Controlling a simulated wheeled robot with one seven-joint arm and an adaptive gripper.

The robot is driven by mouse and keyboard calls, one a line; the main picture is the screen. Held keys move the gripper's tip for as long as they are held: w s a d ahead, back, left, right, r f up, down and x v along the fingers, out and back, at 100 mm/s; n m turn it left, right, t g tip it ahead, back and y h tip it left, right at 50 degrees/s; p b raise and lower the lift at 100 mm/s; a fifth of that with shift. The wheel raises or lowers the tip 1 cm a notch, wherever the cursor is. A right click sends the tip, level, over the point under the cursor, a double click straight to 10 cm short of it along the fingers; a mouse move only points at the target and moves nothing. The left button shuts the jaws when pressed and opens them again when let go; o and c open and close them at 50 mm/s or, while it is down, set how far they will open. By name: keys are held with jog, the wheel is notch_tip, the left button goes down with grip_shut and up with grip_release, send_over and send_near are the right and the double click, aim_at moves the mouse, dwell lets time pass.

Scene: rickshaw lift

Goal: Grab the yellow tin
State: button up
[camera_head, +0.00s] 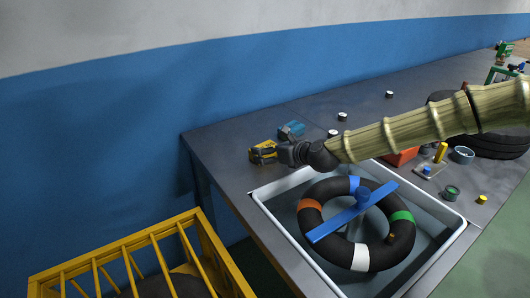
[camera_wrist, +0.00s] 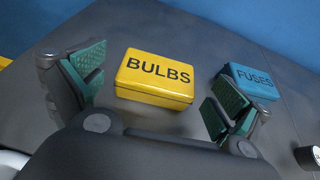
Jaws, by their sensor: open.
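The yellow tin (camera_wrist: 155,79) lies on the grey bench and carries the word BULBS in the wrist view. My gripper (camera_wrist: 150,95) is open, with one green-padded finger to the left of the tin and the other to its right. The tin looks just ahead of and between the fingers; I cannot tell how deep it is between them. In the head view the yellow tin (camera_head: 262,150) is partly hidden by my gripper (camera_head: 272,152).
A blue tin (camera_wrist: 252,82) marked FUSES stands just right of the yellow one; it also shows in the head view (camera_head: 291,130). A sink (camera_head: 278,211) holding a coloured-banded black ring (camera_head: 318,190) lies in front. A yellow rail frame (camera_head: 120,255) stands lower left.

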jog(key=shift+x, duration=1.85)
jog(key=shift+d+f, duration=0.1)
jog(key=shift+f, duration=0.05)
jog(key=c, duration=0.9)
